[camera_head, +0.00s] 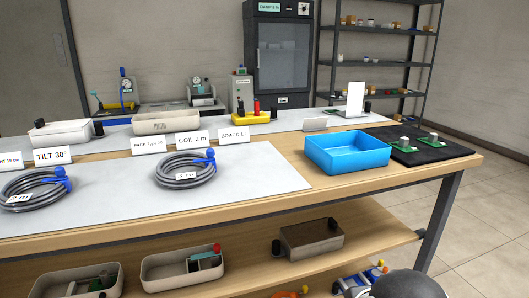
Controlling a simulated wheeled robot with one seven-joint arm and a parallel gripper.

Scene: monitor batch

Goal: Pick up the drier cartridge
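I cannot tell which thing is the drier cartridge; nothing in view has a label I can read as that name. Two green boards (433,146) on a black mat (459,152) carry small pale cylindrical parts. My gripper is not in view.
The wooden table (300,193) bears a blue tray (347,153), coiled grey cables (186,170), label cards (52,156) and pale bins (166,122). A dark cabinet (281,50) and rack stand behind. Floor is clear at right.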

